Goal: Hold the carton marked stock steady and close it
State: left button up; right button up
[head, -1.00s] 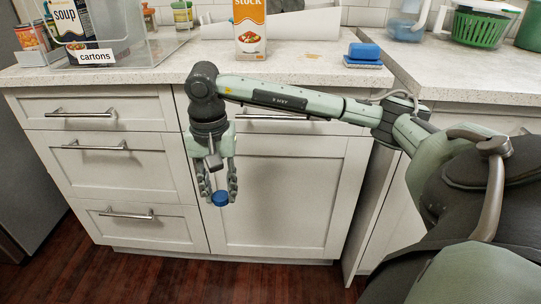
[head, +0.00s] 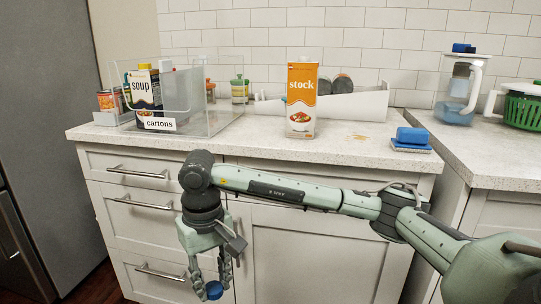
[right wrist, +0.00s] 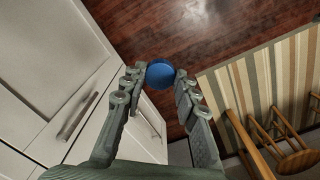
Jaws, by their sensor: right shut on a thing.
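The orange and white carton marked stock (head: 301,112) stands upright on the counter, near its middle. My right gripper (head: 210,284) hangs pointing down in front of the cabinet, below the counter edge and left of the carton. It is shut on a blue round cap (head: 214,291). In the right wrist view the blue cap (right wrist: 160,74) sits between the fingertips of my right gripper (right wrist: 158,82), above the floor. The carton is not in the right wrist view. My left gripper is in neither view.
A clear bin labelled cartons (head: 205,112) holds a soup carton (head: 143,88) at the left. A blue sponge (head: 411,137) lies right of the stock carton. A white holder (head: 350,105) stands behind it. A pitcher (head: 460,90) and green basket (head: 522,110) are at right.

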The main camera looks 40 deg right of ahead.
aim_at(303, 74)
jog(key=k+l, duration=0.7)
jog(key=k+z, duration=0.1)
jog(key=z, duration=1.4)
